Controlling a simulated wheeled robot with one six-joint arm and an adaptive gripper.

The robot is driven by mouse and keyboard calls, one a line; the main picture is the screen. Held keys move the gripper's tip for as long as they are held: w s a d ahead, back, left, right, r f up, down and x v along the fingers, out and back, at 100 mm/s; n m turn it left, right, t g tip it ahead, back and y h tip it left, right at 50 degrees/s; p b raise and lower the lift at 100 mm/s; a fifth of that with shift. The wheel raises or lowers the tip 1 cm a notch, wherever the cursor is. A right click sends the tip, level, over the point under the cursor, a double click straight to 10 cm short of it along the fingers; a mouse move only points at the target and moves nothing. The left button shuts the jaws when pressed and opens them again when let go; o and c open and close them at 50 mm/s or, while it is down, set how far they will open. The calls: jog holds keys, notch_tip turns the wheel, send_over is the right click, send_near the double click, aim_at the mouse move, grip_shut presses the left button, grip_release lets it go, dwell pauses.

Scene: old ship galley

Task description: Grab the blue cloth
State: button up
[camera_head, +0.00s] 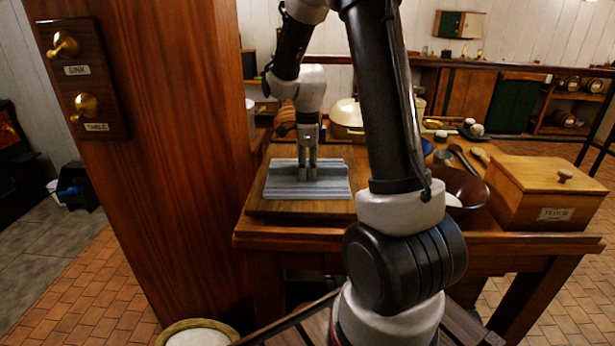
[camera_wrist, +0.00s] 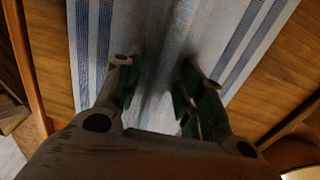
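The blue cloth (camera_head: 330,186) is pale with blue stripes and lies on a wooden board on the table. My gripper (camera_head: 307,176) points down over the middle of the cloth, with its fingertips at or very near the fabric. In the wrist view the cloth (camera_wrist: 235,45) runs beneath and between the two fingers of my gripper (camera_wrist: 155,68). The fingers are apart, with shaded, creased fabric showing in the gap. I cannot tell whether the fingertips touch it.
The wooden board (camera_head: 262,206) sits at the table's left end, beside a wooden pillar (camera_head: 175,180). To the right are a dark bowl (camera_head: 472,190), spoons and a lidded flour box (camera_head: 545,190). A cream-coloured pot (camera_head: 346,118) stands behind the board.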

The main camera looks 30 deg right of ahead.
grip_shut()
dwell(0.3)
